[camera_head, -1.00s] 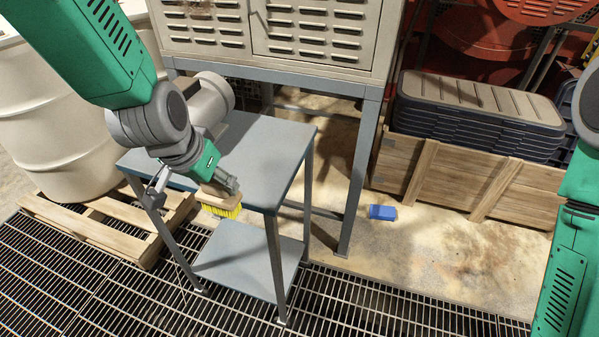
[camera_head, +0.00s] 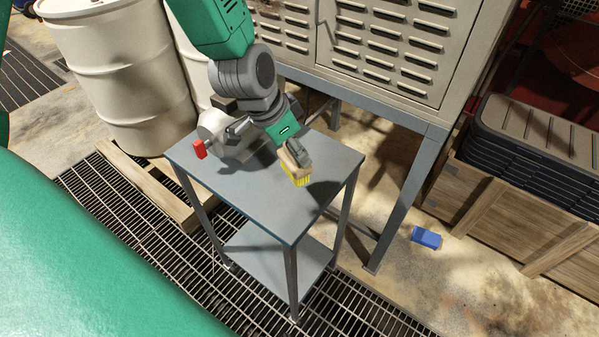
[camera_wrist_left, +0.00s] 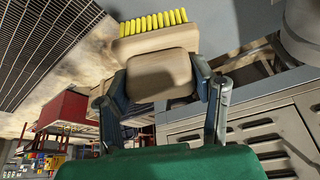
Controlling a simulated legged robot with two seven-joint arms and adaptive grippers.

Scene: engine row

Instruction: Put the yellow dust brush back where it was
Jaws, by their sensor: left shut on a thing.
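The dust brush (camera_head: 298,177) has a tan wooden block and yellow bristles. My left gripper (camera_head: 297,155) is shut on its block and holds it over the right part of the blue-grey table (camera_head: 265,218). The bristles point down towards the tabletop; I cannot tell whether they touch it. In the left wrist view, the brush (camera_wrist_left: 160,76) sits between the two fingers of the left gripper (camera_wrist_left: 163,88), with its yellow bristles on the far side. My right gripper is not in view.
A pale grey cylindrical machine part (camera_head: 213,127) and a small red object (camera_head: 199,149) are at the table's back left, partly behind my arm. A louvred cabinet (camera_head: 390,45) stands behind. A blue object (camera_head: 426,237) lies on the floor. The table's front is clear.

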